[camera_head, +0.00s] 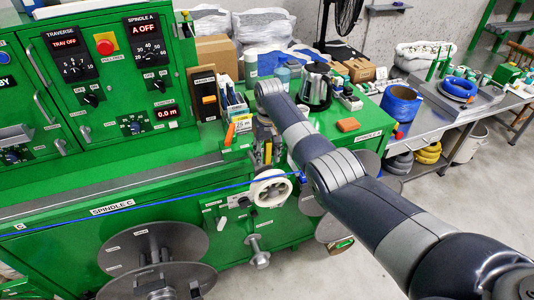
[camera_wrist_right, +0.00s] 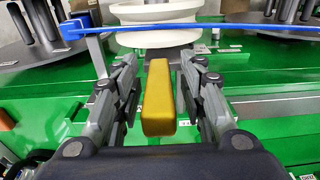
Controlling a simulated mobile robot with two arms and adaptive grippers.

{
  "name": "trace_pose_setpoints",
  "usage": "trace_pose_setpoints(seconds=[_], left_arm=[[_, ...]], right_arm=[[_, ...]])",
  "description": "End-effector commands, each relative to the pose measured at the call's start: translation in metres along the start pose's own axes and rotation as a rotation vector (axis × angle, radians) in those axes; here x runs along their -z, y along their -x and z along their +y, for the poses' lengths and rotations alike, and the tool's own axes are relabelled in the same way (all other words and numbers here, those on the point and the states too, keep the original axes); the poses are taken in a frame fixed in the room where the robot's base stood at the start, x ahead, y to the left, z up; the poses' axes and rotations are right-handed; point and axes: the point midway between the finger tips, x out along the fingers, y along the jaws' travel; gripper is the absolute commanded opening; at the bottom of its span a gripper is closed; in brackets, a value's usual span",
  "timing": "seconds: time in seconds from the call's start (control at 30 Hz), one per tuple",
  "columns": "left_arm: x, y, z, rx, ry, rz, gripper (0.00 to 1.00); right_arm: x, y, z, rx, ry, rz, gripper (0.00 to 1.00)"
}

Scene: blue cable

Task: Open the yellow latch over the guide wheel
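The yellow latch (camera_wrist_right: 158,98) is a yellow block in the middle of the right wrist view. My right gripper (camera_wrist_right: 160,75) is open, with one finger on each side of the latch and a visible gap at both sides. The white guide wheel (camera_wrist_right: 155,38) is just beyond the latch, and the blue cable (camera_wrist_right: 230,28) runs across it. In the head view, my right gripper (camera_head: 266,155) points down above the white guide wheel (camera_head: 270,188), and the latch is hard to make out there. My left gripper is not in view.
The green machine (camera_head: 150,185) carries a control panel (camera_head: 110,75) at the left and large grey reels (camera_head: 153,248) below. A kettle (camera_head: 315,88), an orange block (camera_head: 348,125) and small containers stand on the green top near my right arm.

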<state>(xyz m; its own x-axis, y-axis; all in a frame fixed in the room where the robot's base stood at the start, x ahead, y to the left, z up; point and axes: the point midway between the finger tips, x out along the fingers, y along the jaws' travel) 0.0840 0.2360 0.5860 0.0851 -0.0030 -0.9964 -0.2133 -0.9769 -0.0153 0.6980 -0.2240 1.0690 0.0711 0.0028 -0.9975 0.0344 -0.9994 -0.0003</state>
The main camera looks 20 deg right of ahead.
Motion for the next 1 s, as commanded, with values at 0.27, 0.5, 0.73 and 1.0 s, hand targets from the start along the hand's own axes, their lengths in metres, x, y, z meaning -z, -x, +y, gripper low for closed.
trace_pose_setpoints(seconds=[0.27,0.5,0.73,1.0], left_arm=[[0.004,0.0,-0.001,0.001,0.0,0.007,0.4],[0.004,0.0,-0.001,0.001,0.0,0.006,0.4],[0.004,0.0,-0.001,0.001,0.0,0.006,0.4],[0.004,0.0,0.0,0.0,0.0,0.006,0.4]], right_arm=[[0.0,0.003,0.0,0.0,0.0,0.001,0.38],[0.001,0.032,0.0,-0.001,0.0,0.004,0.38],[0.002,0.083,0.0,0.0,0.0,0.004,0.38],[0.001,0.116,0.0,0.0,0.0,0.0,0.38]])
